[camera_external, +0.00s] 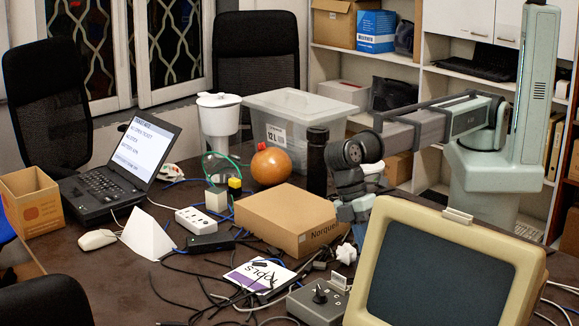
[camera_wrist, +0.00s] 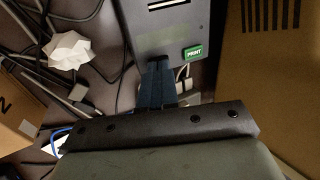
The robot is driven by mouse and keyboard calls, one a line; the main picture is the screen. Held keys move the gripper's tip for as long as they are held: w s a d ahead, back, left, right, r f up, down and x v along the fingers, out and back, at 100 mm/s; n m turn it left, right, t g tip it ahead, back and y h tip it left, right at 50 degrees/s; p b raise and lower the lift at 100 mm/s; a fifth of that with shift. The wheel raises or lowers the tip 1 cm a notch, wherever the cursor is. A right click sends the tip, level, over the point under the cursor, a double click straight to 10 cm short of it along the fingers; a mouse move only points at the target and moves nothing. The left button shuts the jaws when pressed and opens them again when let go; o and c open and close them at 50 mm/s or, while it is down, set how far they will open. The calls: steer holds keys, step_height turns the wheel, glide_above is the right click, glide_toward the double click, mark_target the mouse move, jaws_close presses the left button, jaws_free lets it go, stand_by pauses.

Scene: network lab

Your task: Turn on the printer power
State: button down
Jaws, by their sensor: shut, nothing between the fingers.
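In the wrist view a grey box (camera_wrist: 172,32) with a dark slot and a green label reading PRINT (camera_wrist: 194,52) looks like the printer. A grey unit with a black knob (camera_external: 310,302) beside the monitor in the external view may be the same box. My gripper (camera_wrist: 157,64) is shut and empty, its dark fingers together. In the wrist view the tips overlap the printer's near edge, left of the green label; I cannot tell whether they touch. In the external view my gripper (camera_external: 357,232) is behind the monitor's upper left corner. I cannot make out a power switch.
The beige monitor (camera_external: 440,276) stands close on one side; its vented casing (camera_wrist: 285,75) fills the wrist view's right. The Norquel carton (camera_external: 285,215), crumpled paper (camera_external: 346,253) and a black bottle (camera_external: 317,165) are near. Cables (camera_external: 215,290) tangle over the table.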

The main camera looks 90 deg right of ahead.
steer(key=v, duration=1.3)
steer(key=shift+r, duration=0.3)
steer(key=shift+s, duration=0.1)
steer(key=shift+s+d+y, duration=0.15)
steer(key=shift+s+y, duration=0.15)
steer(key=shift+f, duration=0.15)
steer(key=x, duration=1.3)
steer(key=shift+s+f, duration=0.3)
